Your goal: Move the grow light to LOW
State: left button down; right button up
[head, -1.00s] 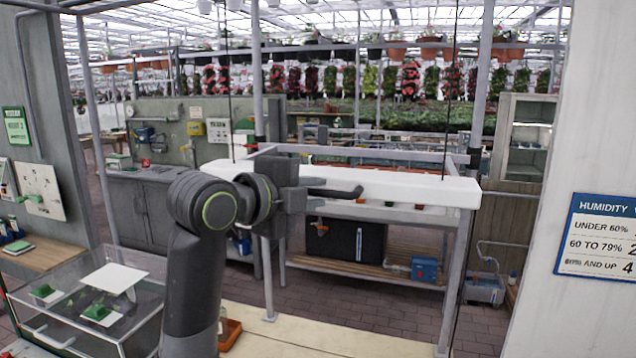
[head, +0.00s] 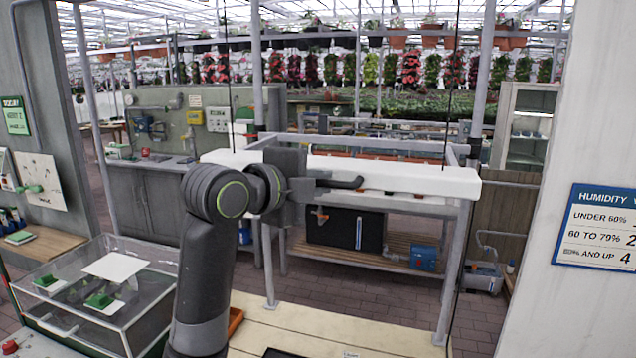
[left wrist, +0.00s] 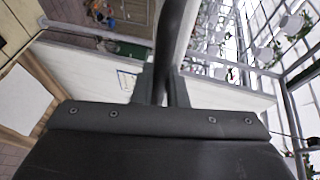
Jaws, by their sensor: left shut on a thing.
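The grow light (head: 420,179) is a long white bar hanging level on two thin dark cables in the middle of the head view. A dark handle (head: 340,183) shows at its front, just right of my left gripper (head: 305,187). The left wrist view shows the fingers (left wrist: 163,88) closed around a dark curved bar, with the white light body (left wrist: 225,95) behind. My left arm hides part of the light's left half. No mark reading LOW is legible. My right gripper is out of view.
A pale table (head: 300,325) lies below the light. A clear-lidded case (head: 145,310) stands left of my arm. A humidity sign (head: 605,228) hangs on the right wall. A wooden shelf with a blue box (head: 423,257) stands behind. Open air lies below the bar.

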pick_arm(q)
jog(key=shift+f, duration=0.2)
notch_tip(320, 180, down, 24)
jog(key=b, duration=2.1)
jog(key=shift+f, duration=0.15)
jog(key=c, duration=1.9)
grip_release()
jog(key=shift+f, duration=0.1)
jog(key=shift+o, duration=0.8)
jog(key=shift+s, duration=0.1)
jog(key=b+v, duration=0.1)
jog(key=v, duration=1.6)
jog(key=shift+r, duration=0.3)
